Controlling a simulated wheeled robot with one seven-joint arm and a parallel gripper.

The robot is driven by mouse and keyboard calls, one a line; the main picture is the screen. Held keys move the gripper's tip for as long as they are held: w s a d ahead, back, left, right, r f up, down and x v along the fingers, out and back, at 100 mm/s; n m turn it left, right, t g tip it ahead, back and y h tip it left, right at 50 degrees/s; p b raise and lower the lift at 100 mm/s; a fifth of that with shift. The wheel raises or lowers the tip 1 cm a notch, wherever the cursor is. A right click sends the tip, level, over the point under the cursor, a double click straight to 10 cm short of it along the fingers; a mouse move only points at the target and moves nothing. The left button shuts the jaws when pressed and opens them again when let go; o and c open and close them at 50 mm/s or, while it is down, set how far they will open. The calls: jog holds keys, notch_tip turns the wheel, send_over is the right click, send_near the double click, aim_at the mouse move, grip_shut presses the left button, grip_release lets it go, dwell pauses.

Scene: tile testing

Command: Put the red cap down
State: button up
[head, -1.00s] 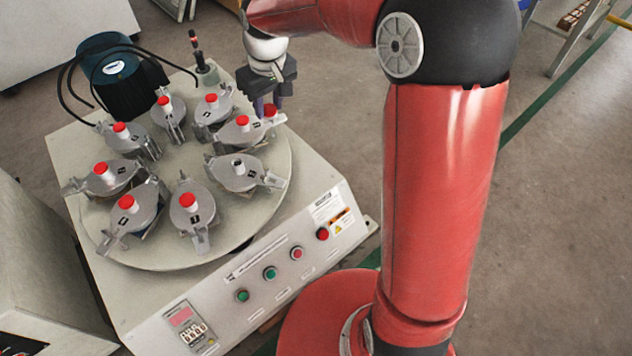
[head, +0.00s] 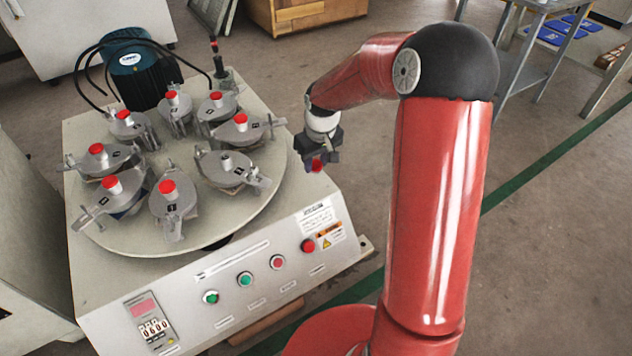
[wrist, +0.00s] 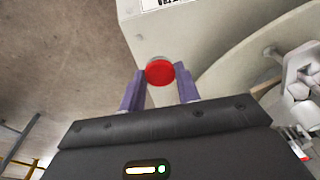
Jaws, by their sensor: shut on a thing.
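The red cap (wrist: 159,72) is between the two purple fingers of my gripper (wrist: 160,84) in the wrist view. In the head view the cap (head: 317,165) shows as a small red spot at the tip of my gripper (head: 316,160). My gripper is shut on it and holds it up near the right edge of the machine's top. One jar (head: 227,170) on the round turntable (head: 215,207) has a bare grey stub on top with no red cap. The cap's underside is hidden.
Several other jars with red caps, such as one at the front (head: 172,205), stand around the turntable. A dark motor (head: 140,70) with black cables is at the back left. The front panel (head: 250,275) has buttons and a display. Open floor lies to the right.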

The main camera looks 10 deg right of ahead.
aim_at(315, 185)
jog(key=shift+f+b, duration=0.6)
jog(key=shift+f, duration=2.8)
jog(key=shift+f, duration=0.15)
jog(key=o, duration=0.9)
